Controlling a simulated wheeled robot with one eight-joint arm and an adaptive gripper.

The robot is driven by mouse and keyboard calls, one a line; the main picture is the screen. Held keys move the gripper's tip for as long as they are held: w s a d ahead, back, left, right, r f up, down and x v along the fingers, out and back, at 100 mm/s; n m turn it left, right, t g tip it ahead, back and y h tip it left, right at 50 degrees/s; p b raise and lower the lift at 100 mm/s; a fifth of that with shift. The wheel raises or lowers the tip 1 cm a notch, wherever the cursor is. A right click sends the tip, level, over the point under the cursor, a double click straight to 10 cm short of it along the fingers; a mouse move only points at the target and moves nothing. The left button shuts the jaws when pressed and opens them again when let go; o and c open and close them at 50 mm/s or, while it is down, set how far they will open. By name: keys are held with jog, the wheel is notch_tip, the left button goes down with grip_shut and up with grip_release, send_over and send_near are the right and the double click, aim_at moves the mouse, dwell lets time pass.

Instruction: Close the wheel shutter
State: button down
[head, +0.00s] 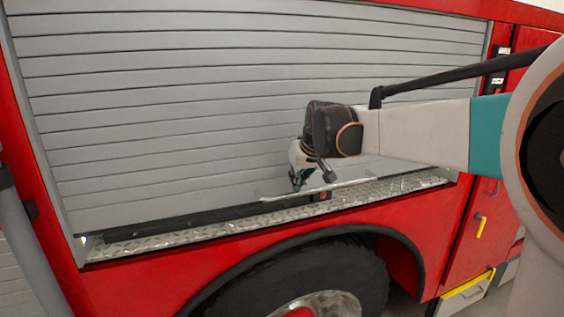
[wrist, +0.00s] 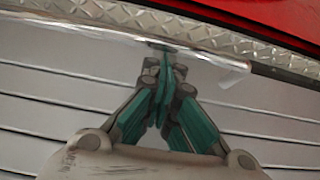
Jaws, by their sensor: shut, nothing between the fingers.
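The wheel shutter (head: 180,110) is a grey slatted roller door on the red truck, drawn down over almost the whole opening above the wheel. A thin light handle bar (head: 345,186) runs along its lower edge, just above the diamond-plate sill (head: 230,222). In the wrist view the bar (wrist: 100,31) crosses near the top, close to the plate. My gripper (head: 300,183) is at the bar's middle. In the wrist view its teal fingers (wrist: 163,62) are shut together with their tips at the bar. I cannot tell if they touch it.
A black wheel (head: 340,270) under a dark arch is below the sill. A red panel with a yellow handle (head: 481,227) is at the right, above an open yellow-edged drawer or step (head: 467,288). A grey post (head: 25,245) stands at the left edge.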

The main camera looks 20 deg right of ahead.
notch_tip(320, 180, down, 9)
jog(key=b, duration=0.3)
jog(key=shift+s, duration=0.2)
jog(key=shift+f, duration=0.1)
